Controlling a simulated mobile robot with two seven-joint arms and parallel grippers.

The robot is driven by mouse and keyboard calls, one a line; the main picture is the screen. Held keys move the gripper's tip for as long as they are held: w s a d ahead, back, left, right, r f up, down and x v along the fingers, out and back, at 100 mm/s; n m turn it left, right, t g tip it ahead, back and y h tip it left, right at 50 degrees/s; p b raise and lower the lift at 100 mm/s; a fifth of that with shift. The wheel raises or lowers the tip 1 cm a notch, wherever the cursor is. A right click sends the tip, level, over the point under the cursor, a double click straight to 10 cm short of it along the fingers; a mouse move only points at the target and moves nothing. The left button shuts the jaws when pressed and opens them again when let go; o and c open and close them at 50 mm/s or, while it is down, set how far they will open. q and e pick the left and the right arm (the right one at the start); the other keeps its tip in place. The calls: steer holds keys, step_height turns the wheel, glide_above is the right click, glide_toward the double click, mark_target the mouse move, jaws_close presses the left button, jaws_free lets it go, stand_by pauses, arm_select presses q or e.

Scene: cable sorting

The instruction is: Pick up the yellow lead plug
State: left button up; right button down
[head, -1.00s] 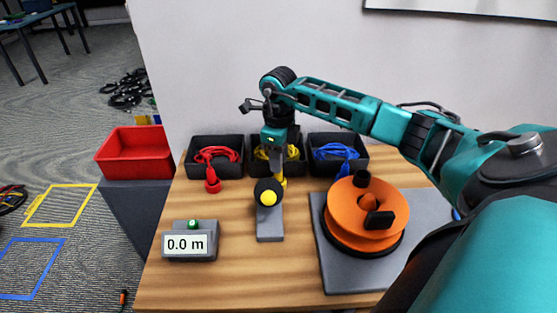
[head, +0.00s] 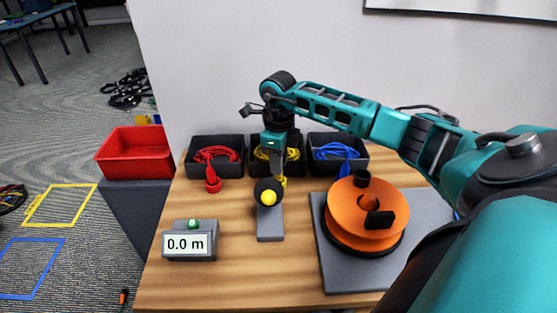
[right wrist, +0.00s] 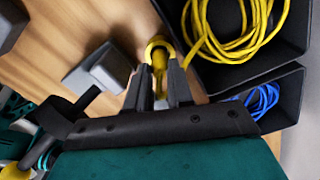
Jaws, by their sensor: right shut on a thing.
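The yellow lead plug (right wrist: 159,51) is between the fingertips of my right gripper (right wrist: 160,88) in the right wrist view. My right gripper is shut on it, just in front of the middle bin. In the head view the plug (head: 281,182) shows as a small yellow patch below my right gripper (head: 279,165), partly hidden by the gripper and by a dark round part with a yellow knob. The yellow cable (right wrist: 230,28) lies coiled in the middle black bin (head: 300,166). My left gripper is not in view.
A red cable (head: 215,154) and a blue cable (head: 337,151) lie in the bins on either side. A grey stand with a yellow knob (head: 268,198) is close in front. An orange reel (head: 355,235), a length display (head: 188,245) and a red tray (head: 137,178) are around.

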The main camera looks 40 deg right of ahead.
steer(key=shift+r, duration=0.1)
arm_select(q)
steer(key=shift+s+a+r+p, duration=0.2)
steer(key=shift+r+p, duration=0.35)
steer(key=shift+p, duration=0.25)
arm_select(e)
step_height(320, 180, up, 20)
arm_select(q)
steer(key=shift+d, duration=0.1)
